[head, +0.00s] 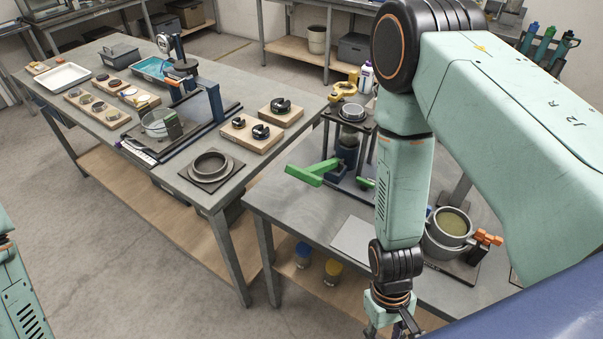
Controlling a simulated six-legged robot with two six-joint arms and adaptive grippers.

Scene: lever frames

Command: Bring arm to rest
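My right arm, pale green with black joints, hangs down over the front edge of the right table (283,205). Its gripper (392,325) is at the bottom edge of the head view, mostly cut off, so its fingers do not show clearly. It appears empty of any visible object, but I cannot tell whether it is open or shut. A small part of my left arm shows at the lower left edge; its gripper is out of view.
A lever frame with a green handle (313,172) stands beside my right forearm. A pot (450,228) with orange clamps is to the right of it. The left table (225,158) holds a blue lever frame (213,98) and several parts. Floor at lower left is clear.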

